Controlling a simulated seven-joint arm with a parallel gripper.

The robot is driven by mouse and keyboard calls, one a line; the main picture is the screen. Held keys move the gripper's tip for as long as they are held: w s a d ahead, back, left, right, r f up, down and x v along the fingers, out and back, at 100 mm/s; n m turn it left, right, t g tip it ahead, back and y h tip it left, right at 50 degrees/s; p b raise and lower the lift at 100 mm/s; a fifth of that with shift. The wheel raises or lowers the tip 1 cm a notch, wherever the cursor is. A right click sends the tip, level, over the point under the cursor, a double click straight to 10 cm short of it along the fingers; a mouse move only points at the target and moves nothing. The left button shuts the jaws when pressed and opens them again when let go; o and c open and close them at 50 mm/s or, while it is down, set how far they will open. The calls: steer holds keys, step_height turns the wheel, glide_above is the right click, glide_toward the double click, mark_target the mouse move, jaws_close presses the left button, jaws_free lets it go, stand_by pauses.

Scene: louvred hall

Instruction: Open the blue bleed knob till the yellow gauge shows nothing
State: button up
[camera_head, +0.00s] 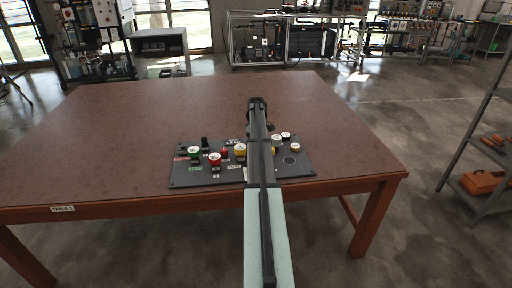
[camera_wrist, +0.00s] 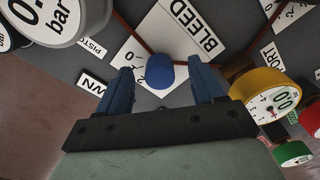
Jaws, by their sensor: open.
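The blue bleed knob (camera_wrist: 160,71) shows in the wrist view, next to the white BLEED label (camera_wrist: 198,32). My gripper (camera_wrist: 162,84) is open, with one blue finger on each side of the knob. Gaps show between the fingers and the knob, and it holds nothing. The yellow gauge (camera_wrist: 262,96) is right of the right finger, its face tilted; I cannot read its value surely. In the head view the yellow gauge (camera_head: 240,149) stands on the dark panel (camera_head: 205,178), just left of my arm. My arm hides part of the panel there, and I cannot see the knob.
A red gauge (camera_wrist: 309,121) and a green gauge (camera_wrist: 292,153) stand beyond the yellow one. A large grey gauge (camera_wrist: 62,18) is at the upper left of the wrist view. The brown table (camera_head: 130,130) is clear around the panel. A shelf (camera_head: 470,190) stands at the right.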

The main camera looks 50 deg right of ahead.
steer(key=m, duration=0.3)
steer(key=shift+f, duration=0.3)
stand_by(0.3)
jaws_close()
stand_by(0.6)
stand_by(0.7)
